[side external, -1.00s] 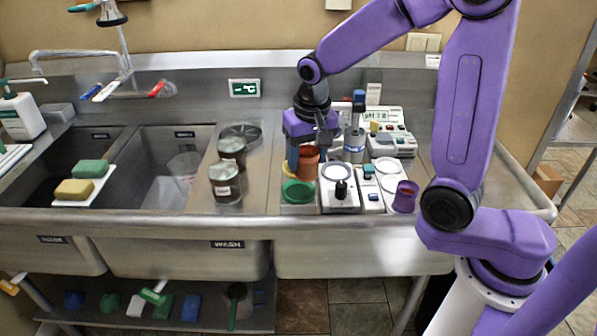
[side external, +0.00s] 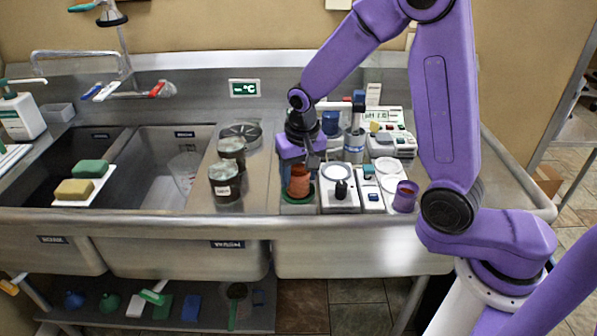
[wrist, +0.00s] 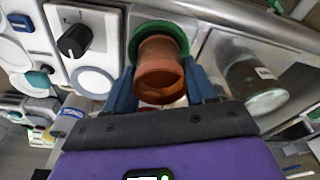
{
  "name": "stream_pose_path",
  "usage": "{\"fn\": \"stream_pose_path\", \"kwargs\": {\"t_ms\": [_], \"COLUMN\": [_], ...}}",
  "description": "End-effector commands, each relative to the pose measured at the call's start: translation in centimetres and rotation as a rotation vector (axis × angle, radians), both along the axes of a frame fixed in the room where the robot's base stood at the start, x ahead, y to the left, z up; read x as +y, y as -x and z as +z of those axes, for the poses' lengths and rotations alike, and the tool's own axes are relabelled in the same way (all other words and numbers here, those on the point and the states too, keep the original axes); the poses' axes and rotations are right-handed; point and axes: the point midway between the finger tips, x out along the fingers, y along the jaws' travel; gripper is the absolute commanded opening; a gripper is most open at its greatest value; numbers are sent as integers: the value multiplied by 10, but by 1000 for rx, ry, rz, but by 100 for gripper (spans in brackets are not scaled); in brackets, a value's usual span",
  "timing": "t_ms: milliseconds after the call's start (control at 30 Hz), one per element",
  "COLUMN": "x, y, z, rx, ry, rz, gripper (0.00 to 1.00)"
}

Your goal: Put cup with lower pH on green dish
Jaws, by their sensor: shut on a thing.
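My gripper (side external: 300,167) is shut on a terracotta cup (side external: 299,188), with one finger on each side of it in the wrist view. The cup is over the green dish (side external: 312,197), whose rim shows around and behind it. The wrist view shows the cup (wrist: 160,72) in front of the green dish (wrist: 172,29). I cannot tell whether the cup's base touches the dish. A purple cup (side external: 405,197) stands to the right, apart from my gripper. A pH meter (side external: 391,144) with a small display stands behind; its digits are hard to read.
A white device with a black knob (side external: 340,194) stands close to the right of the dish. White round dishes (side external: 387,166) lie further right. Bare steel (side external: 262,195) lies between jars and dish.

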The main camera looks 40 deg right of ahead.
Motion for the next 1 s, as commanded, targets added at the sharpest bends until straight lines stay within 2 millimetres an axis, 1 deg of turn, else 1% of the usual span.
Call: {"fn": "stream_pose_path", "kwargs": {"t_ms": [67, 100, 133, 167, 433, 567, 667, 767, 1000], "x": [0, 0, 0, 0, 0, 0, 1, 2, 5], "y": [0, 0, 0, 0, 0, 0, 1, 3, 10], "z": [-2, -2, -2, -2, -1, 5, 17, 33, 82], "rx": [1, 0, 0, 0, 0, -2, -5, -7, -7], "ry": [0, 0, 0, 0, 0, 0, 0, 0, 0], "rz": [0, 0, 0, 0, 0, 1, 1, 1, 1], "gripper": [23, 68, 78, 81, 81, 81, 81, 81, 81]}}
